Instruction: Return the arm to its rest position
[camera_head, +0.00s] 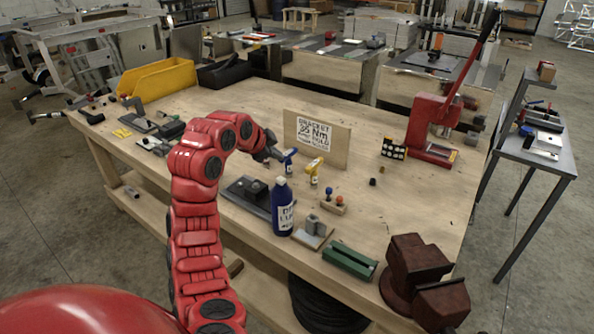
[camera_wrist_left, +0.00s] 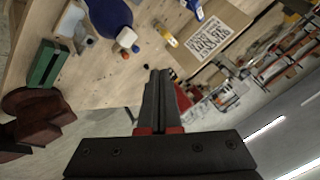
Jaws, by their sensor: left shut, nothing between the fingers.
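My red left arm rises from the bottom of the head view and bends over the wooden workbench (camera_head: 395,205). Its dark gripper (camera_head: 274,154) is above the bench, just left of the small blue-and-white bottle and the sign board. In the left wrist view the two black fingers (camera_wrist_left: 159,73) lie together, shut and empty. My right gripper is not in view.
Near the gripper stand a "35 Nm" sign board (camera_head: 316,140), a blue bottle (camera_head: 283,208) and a yellow-topped bottle (camera_head: 314,170). A brown vise (camera_head: 415,270) and green block (camera_head: 350,261) sit at the front right. A red press (camera_head: 432,125) stands behind.

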